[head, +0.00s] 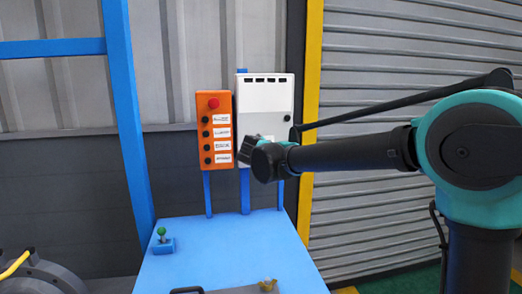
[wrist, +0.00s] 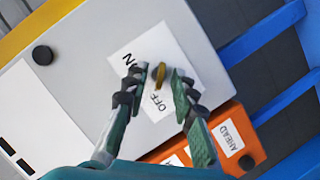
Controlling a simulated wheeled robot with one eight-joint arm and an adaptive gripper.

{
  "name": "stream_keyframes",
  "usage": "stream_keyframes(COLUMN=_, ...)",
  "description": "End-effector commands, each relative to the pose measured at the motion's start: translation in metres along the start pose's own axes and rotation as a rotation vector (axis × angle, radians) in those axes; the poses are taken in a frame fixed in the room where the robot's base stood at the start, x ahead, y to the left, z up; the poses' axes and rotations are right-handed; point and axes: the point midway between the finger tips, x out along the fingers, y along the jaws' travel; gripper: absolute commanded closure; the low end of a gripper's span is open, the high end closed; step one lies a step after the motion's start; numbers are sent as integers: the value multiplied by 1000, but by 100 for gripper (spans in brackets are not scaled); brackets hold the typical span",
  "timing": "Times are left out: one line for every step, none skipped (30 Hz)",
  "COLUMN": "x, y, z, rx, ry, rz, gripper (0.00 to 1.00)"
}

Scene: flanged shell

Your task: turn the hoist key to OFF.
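The hoist key (wrist: 160,75) is a small brass-coloured key on a white label (wrist: 168,48) marked ON and OFF, on the front of the white box (wrist: 95,75). Its long side runs roughly up and down in the wrist view, with OFF just below it and ON to its left. I cannot tell for sure which mark it is set to. My gripper (wrist: 161,76) is open, with one finger on each side of the key and small gaps visible. In the head view my gripper (head: 257,160) is in front of the white box (head: 266,100) and hides the key.
An orange button box (head: 215,130) with a red button stands close to the left of the white box. Below is a blue table (head: 215,255) with a green-knobbed lever (head: 162,236). A yellow post (head: 312,100) and grey shutter (head: 400,60) are at the right.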

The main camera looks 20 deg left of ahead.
Motion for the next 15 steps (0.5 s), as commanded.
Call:
stream_keyframes(x=-4, y=0, z=0, rx=-1, ry=1, rz=-1, gripper=74)
stream_keyframes(x=-8, y=0, z=0, rx=-1, ry=1, rz=-1, gripper=74)
stream_keyframes(x=-13, y=0, z=-1, rx=-1, ry=1, rz=-1, gripper=74)
stream_keyframes(x=-17, y=0, z=-1, rx=-2, ry=2, rz=-1, gripper=74)
stream_keyframes(x=-22, y=0, z=-1, rx=-2, ry=2, rz=-1, gripper=74)
stream_keyframes(x=-30, y=0, z=0, rx=-1, ry=2, rz=-1, gripper=74)
stream_keyframes(x=-36, y=-1, z=-1, rx=-1, ry=3, rz=-2, gripper=74)
stream_keyframes(x=-43, y=-1, z=-1, rx=-1, ry=2, rz=-2, gripper=74)
stream_keyframes(x=-51, y=-1, z=0, rx=-1, ry=2, rz=-2, gripper=74)
stream_keyframes(x=-58, y=-1, z=0, rx=-1, ry=2, rz=-2, gripper=74)
stream_keyframes(x=-64, y=-1, z=0, rx=-1, ry=3, rz=-3, gripper=74)
stream_keyframes(x=-72, y=-1, z=0, rx=-1, ry=2, rz=-2, gripper=74)
stream_keyframes(x=-78, y=-1, z=0, rx=-1, ry=2, rz=-2, gripper=74)
stream_keyframes(x=-83, y=-1, z=0, rx=-1, ry=2, rz=-2, gripper=74)
stream_keyframes(x=-90, y=-1, z=0, rx=-1, ry=2, rz=-2, gripper=74)
